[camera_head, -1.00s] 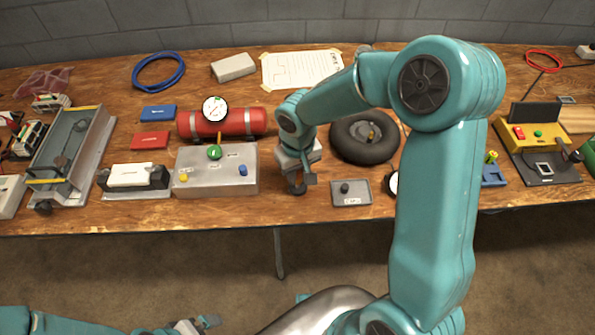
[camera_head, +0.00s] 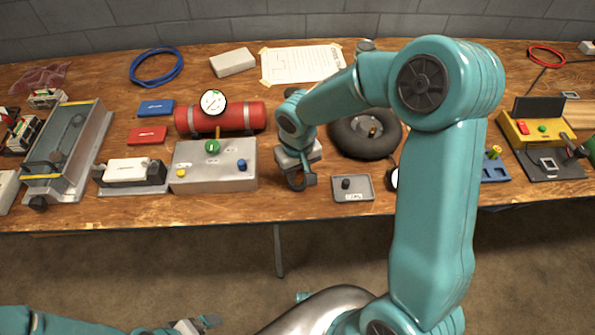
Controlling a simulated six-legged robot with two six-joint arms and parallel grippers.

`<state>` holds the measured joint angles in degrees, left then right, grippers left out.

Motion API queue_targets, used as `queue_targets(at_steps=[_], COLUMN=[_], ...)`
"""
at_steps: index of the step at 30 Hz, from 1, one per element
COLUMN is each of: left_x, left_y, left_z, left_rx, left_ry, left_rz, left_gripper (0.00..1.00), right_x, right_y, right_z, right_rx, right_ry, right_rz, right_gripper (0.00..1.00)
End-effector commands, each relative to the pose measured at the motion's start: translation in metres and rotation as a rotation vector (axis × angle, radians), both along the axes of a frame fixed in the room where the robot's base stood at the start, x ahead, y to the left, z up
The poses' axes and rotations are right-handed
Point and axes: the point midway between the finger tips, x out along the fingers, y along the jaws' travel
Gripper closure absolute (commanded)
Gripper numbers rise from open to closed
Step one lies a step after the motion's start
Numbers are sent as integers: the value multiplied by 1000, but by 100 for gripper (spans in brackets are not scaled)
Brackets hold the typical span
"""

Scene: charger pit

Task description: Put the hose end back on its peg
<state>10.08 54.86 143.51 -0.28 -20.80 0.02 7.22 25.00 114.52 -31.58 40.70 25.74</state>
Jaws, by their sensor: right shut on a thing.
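My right gripper (camera_head: 297,178) is over the front of the bench, between the grey box and the small tray. It is shut on a small dark thing, mostly hidden by the jaws; I take it to be the hose end, but its shape is unclear. No hose line can be made out. I cannot pick out the peg for certain. The grey box (camera_head: 212,180) has yellow, green and blue knobs, with a round gauge (camera_head: 213,102) behind. My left gripper (camera_head: 198,324) is low at the bottom edge, away from the bench; its jaws are unclear.
A black inner tube (camera_head: 342,142) lies right of the gripper, partly behind my arm. A small grey tray (camera_head: 363,194) holds a dark piece. A red cylinder (camera_head: 248,116) lies behind the grey box. My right arm hides part of the bench.

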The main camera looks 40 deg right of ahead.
Motion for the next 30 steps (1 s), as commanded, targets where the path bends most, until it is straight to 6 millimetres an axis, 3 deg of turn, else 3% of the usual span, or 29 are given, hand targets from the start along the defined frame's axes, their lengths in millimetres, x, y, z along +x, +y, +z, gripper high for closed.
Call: queue_targets(at_steps=[1,2,4,13,17,30], left_x=[0,0,0,0,0,0], left_y=[0,0,0,0,0,0], left_z=[-1,0,0,0,2,15], left_rx=[0,0,0,0,0,0], left_ry=[0,0,0,0,0,0], left_rz=[0,0,0,0,0,0], left_gripper=[0,0,0,0,0,0], right_x=[0,0,0,0,1,-2], right_y=[0,0,0,0,0,1], right_z=[-1,0,0,1,14,123], right_rx=[0,0,0,0,-2,0], right_ry=[0,0,0,0,-4,-5], right_rz=[0,0,0,0,0,0], right_gripper=[100,69,47,46,46,46])
